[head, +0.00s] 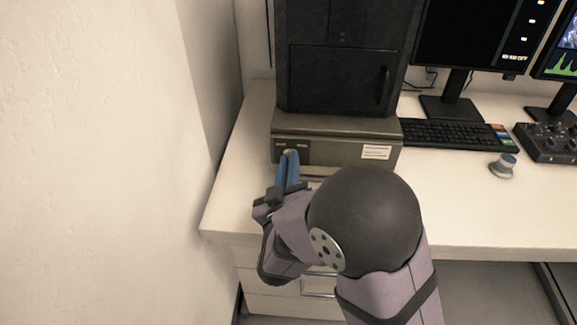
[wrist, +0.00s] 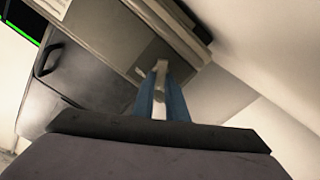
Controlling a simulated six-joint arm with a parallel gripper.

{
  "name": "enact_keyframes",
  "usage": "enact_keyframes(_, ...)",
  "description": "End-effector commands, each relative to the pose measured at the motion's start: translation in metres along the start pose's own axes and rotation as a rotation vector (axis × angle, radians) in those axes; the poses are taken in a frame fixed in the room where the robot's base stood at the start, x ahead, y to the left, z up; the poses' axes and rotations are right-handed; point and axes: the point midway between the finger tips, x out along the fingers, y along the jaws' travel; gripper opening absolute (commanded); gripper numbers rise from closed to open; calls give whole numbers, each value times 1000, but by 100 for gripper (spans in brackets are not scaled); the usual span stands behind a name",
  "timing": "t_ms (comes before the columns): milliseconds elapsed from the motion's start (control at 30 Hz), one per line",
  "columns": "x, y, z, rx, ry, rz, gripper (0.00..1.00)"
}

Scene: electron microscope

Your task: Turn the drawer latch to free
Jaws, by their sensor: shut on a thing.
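The drawer latch (head: 289,152) is a small pale knob on a dark labelled plate (head: 303,148), at the left of the grey base unit's front. My gripper (head: 290,158) reaches it from the front, its blue fingers close together on the latch. In the wrist view my gripper (wrist: 160,85) points at the dark plate, with the pale latch (wrist: 160,67) between the fingertips. The fingers hide most of the latch, so I cannot tell which way it is turned.
The base unit (head: 335,127) carries a dark cabinet (head: 345,45) and has a white label (head: 376,152). A wall (head: 195,110) is close on the left.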

Motion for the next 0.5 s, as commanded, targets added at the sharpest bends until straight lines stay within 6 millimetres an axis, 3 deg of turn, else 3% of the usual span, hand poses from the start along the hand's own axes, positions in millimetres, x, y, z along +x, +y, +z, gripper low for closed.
enact_keyframes(500,0,2,3,483,2,0,0)
